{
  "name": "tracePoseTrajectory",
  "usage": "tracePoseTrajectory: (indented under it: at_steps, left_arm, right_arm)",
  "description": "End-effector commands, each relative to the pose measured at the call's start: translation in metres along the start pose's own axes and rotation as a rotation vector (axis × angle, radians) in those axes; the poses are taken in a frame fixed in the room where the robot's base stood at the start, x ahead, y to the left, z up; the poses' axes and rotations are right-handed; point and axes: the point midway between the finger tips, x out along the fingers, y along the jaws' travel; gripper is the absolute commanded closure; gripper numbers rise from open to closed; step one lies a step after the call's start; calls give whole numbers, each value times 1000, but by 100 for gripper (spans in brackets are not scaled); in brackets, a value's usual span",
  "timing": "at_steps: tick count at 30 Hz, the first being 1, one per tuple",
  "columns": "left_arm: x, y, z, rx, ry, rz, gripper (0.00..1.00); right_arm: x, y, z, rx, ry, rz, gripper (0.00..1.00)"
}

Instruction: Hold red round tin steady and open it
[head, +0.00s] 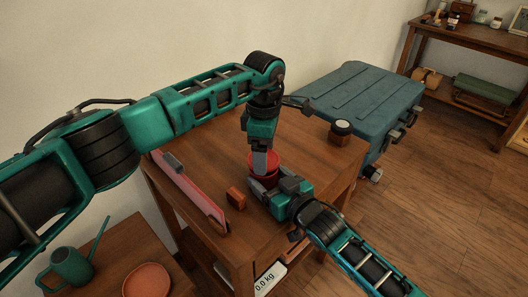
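The red round tin (270,182) stands on the brown wooden table (316,152). My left gripper (259,170) comes down on it from above, with grey fingers at its top. The fingers overlap the tin's top, and I cannot tell whether they are closed on its lid. My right gripper (262,190) reaches in from the front right, with its fingers low at the tin's side. I cannot tell whether they grip the tin. The arms hide much of the tin, and I cannot see whether its lid is on.
A red flat case (190,192) and a small orange-brown block (236,197) lie left of the tin. A small dark object with a white top (341,130) stands at the table's back right. A blue-grey trunk (357,97) is behind. A green watering can (72,266) stands lower left.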

Motion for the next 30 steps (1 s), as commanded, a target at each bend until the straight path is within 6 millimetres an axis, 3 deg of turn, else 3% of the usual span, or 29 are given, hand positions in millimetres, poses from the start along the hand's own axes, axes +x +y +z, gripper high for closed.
tracePoseTrajectory:
  at_steps: [7, 18, 24, 25, 30]
  left_arm:
    - [-2, 0, 0, 0, 0, 1, 56]
    - [-40, 0, 0, 0, 0, 2, 56]
    - [-40, 0, 0, 0, 0, 0, 56]
    - [-40, 0, 0, 0, 0, 0, 56]
    - [-40, 0, 0, 0, 0, 0, 56]
  right_arm:
    - [0, 0, 0, 0, -1, 1, 83]
    - [0, 0, 1, 0, -1, 1, 83]
    - [0, 0, 0, 0, -1, 0, 83]
    - [0, 0, 0, 0, -1, 0, 26]
    - [0, 0, 0, 0, -1, 0, 10]
